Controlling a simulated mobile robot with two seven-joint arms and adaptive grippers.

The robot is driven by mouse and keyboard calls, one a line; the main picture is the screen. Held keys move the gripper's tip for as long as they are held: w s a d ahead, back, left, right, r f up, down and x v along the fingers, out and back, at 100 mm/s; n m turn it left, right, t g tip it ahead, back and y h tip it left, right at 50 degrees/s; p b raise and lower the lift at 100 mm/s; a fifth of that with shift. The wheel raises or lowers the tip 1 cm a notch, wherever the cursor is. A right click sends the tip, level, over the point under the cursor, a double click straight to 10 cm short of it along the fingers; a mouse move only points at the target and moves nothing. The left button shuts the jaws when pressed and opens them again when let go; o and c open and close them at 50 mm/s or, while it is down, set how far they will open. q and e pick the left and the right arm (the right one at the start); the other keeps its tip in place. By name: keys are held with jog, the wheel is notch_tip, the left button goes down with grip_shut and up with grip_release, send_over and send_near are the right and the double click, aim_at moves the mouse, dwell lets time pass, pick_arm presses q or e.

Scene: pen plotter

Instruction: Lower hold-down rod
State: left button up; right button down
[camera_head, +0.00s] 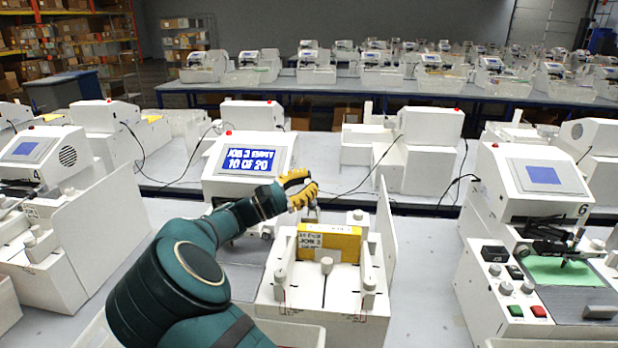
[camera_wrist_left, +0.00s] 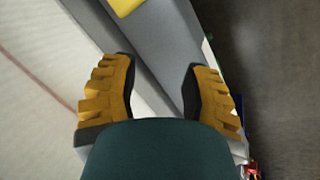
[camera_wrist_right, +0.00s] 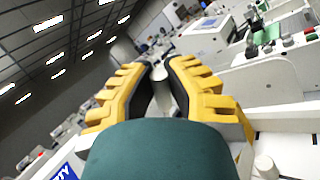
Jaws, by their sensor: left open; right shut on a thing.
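The white paper feeder (camera_head: 270,292) stands in the middle of the head view and holds a yellow stack (camera_head: 345,243) with a "JOB 3" label. My right gripper (camera_head: 311,196) is above the back of the stack. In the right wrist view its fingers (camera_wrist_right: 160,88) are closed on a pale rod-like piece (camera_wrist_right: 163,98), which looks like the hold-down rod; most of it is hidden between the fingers. My left gripper (camera_wrist_left: 160,88) shows only in its wrist view; it is open, with nothing between its fingers.
The machine behind the feeder has a lit blue screen (camera_head: 247,160) reading JOB 3 and 10 of 20. An upright white panel (camera_head: 386,235) borders the feeder on the right. Machine 6 (camera_head: 530,185) stands further right, and machine 4 (camera_head: 45,165) on the left.

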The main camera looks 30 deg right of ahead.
jog(key=shift+s+a+f+m, duration=0.3)
jog(key=shift+s+f+m, duration=0.05)
jog(key=shift+m, duration=0.25)
jog(key=shift+g, duration=0.4)
jog(key=c, duration=1)
grip_release()
jog(key=shift+o, duration=0.2)
jog(key=v, duration=1.2)
jog(key=shift+f, duration=0.15)
jog(key=shift+s, duration=0.1)
